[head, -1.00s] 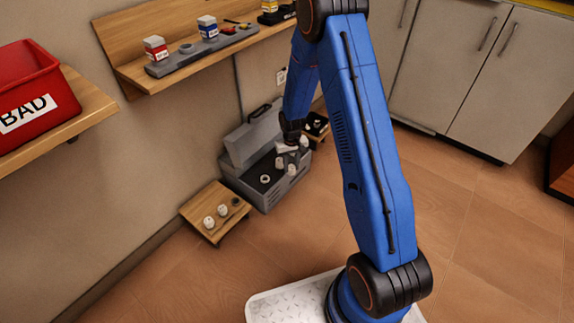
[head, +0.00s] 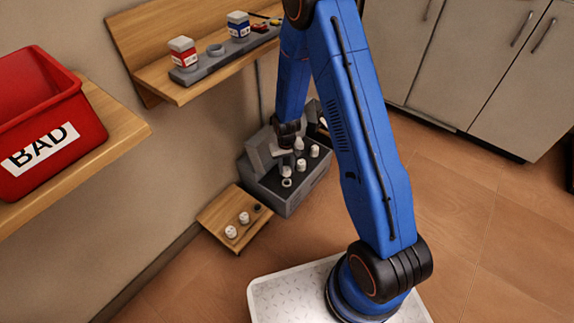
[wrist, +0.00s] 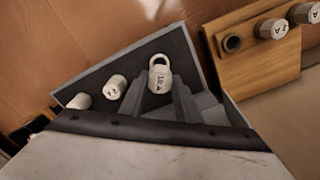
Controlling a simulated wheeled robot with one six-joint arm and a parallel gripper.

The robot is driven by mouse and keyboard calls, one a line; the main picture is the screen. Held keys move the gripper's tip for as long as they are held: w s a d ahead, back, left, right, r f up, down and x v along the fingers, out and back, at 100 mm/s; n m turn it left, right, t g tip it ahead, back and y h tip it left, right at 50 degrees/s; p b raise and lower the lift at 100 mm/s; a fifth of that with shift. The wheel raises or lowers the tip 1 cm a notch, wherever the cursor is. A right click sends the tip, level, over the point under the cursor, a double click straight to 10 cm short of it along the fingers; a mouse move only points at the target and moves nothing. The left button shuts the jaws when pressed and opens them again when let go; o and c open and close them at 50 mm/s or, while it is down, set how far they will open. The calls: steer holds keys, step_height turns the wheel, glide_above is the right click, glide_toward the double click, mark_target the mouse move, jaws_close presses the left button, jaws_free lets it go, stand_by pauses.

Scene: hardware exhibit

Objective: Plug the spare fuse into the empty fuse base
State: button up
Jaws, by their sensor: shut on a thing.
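My gripper (head: 287,160) points down over the grey fuse box (head: 278,203), by its left front part. In the wrist view my gripper (wrist: 158,96) has its two grey fingers shut on a white fuse (wrist: 159,81) with dark lettering, too small to read surely. A pale ring-shaped fuse base (head: 287,184) is on the box top, just below the held fuse (head: 286,172). In the wrist view the ring of the base (wrist: 159,59) shows beyond the fuse's end. I cannot tell whether fuse and base touch.
Other white fuses (head: 301,165) stand close by on the box. A low wooden shelf (head: 215,214) left of the box bears two fuses (head: 231,232) and a dark empty socket (wrist: 232,44). A red BAD bin (head: 50,120) and a wall shelf (head: 180,92) are above left.

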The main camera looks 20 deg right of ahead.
mark_target(287, 175)
steer(key=shift+f, duration=1.9)
steer(key=shift+f, duration=1.15)
stand_by(1.9)
steer(key=o, duration=1.6)
steer(key=shift+r, duration=3.5)
steer(key=shift+r, duration=0.1)
